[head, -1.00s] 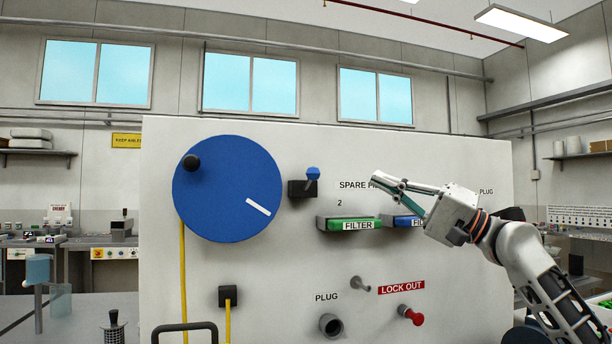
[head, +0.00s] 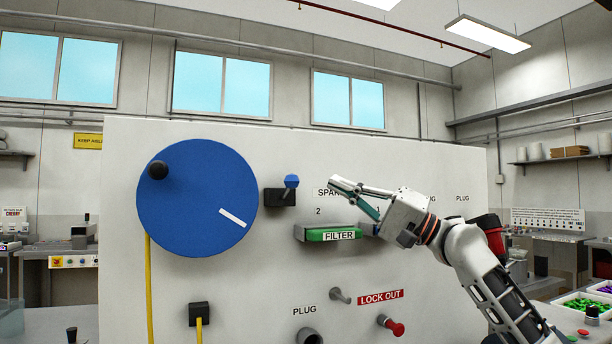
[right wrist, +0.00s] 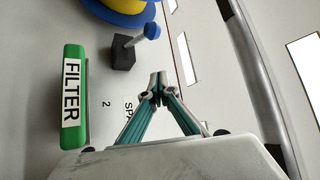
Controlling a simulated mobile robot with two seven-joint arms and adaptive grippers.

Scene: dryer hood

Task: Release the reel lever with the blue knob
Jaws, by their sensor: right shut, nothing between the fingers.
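The reel lever's blue knob (head: 291,181) sits on a short stem above a black block (head: 279,198) on the white panel, right of the large blue reel (head: 197,198). The stem leans slightly right. In the right wrist view, the knob (right wrist: 152,30) and block (right wrist: 123,52) are beyond the fingertips. My right gripper (head: 335,183) is shut and empty, a little right of the knob and apart from it. Its closed fingertips also show in the right wrist view (right wrist: 156,90). My left gripper is out of view.
A green FILTER handle (head: 338,235) is below the gripper, and another filter handle is partly hidden by my arm. A grey peg (head: 340,296), a red LOCK OUT knob (head: 391,326) and a plug socket (head: 309,336) are lower. A yellow cord (head: 148,290) hangs from the reel.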

